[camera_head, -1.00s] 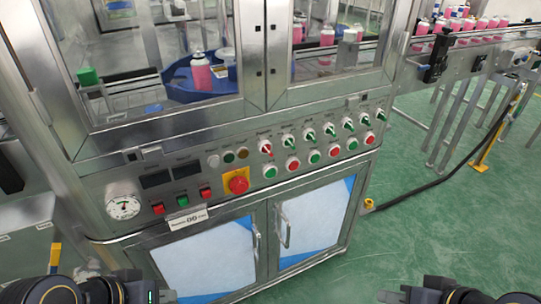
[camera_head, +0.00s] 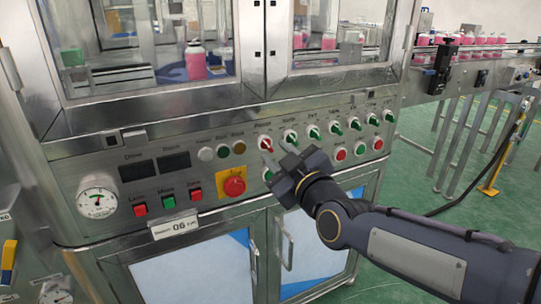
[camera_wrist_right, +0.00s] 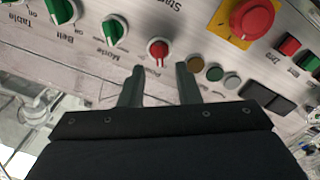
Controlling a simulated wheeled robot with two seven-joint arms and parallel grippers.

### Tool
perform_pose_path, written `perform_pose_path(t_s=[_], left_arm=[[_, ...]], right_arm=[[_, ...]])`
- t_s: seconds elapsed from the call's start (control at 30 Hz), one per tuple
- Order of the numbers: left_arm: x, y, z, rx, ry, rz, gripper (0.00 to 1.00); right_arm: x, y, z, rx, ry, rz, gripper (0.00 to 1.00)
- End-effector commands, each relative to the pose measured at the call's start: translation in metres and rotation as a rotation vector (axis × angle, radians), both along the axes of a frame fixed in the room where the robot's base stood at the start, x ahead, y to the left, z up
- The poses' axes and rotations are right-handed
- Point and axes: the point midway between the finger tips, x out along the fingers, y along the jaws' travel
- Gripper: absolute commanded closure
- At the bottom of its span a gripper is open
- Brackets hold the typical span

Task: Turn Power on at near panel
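The Power knob (camera_head: 265,142) is a red rotary switch on a white round base at the left end of the upper knob row on the machine's front panel (camera_head: 110,221). It also shows in the right wrist view (camera_wrist_right: 158,49), with its handle about upright in that picture and the word Power beside it. My right gripper (camera_head: 276,150) is close to the panel near this knob. In the right wrist view the gripper's two fingers (camera_wrist_right: 160,77) are spread and empty, with the knob ahead of the gap between them. Contact is not visible. My left gripper is out of view.
Green-handled knobs (camera_head: 336,128) continue the row to the right. A red emergency button (camera_head: 234,186) on a yellow plate and small indicator lamps (camera_head: 222,151) are nearby. A gauge (camera_head: 97,203) is at lower left. Glass doors (camera_head: 335,35) are above, cabinet doors below.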

Motion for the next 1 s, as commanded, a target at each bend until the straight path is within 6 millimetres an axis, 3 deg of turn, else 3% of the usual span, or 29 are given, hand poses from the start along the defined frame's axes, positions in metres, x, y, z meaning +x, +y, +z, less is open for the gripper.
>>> perform_pose_path(t_s=[0.23, 0.6, 0.83, 1.0], left_arm=[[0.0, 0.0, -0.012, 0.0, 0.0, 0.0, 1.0], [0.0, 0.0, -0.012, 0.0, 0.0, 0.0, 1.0], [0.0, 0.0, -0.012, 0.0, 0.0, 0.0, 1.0], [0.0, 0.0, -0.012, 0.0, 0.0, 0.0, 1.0]], right_arm=[[0.029, 0.016, -0.002, 0.0, 0.001, -0.001, 0.7], [0.034, 0.019, 0.0, 0.0, 0.002, 0.0, 0.7], [0.034, 0.019, -0.001, 0.001, 0.003, 0.0, 1.0], [0.034, 0.019, -0.001, 0.001, 0.003, 0.0, 1.0]])
